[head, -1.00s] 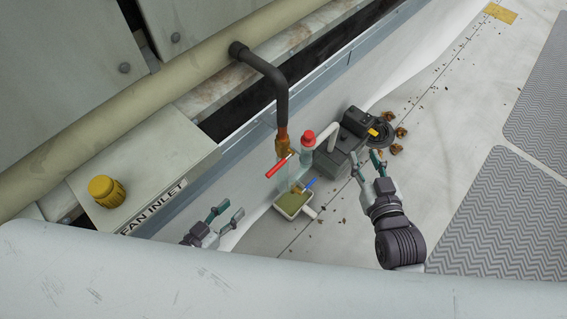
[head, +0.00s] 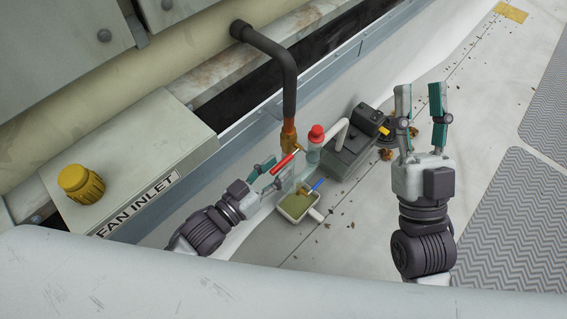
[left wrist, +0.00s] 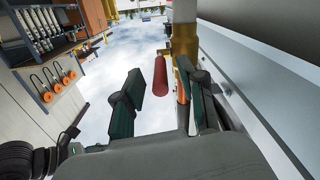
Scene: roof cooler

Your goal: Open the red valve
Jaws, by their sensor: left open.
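The red valve handle (head: 284,163) is a short red lever beside a brass fitting (head: 289,138) at the lower end of a dark bent pipe. My left gripper (head: 268,174) is open just left of the handle. In the left wrist view the red handle (left wrist: 160,77) shows in the gap between the open fingers (left wrist: 163,98), with the brass body (left wrist: 185,40) behind the right finger. I cannot tell whether a finger touches it. My right gripper (head: 420,100) is open and empty, well to the right of the valve.
A clear vessel with a red cap (head: 316,134) stands close right of the valve. A small tray (head: 312,217) with greenish content lies below. A dark pump box (head: 357,140) stands further right. A panel edge runs along the valve's left side.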

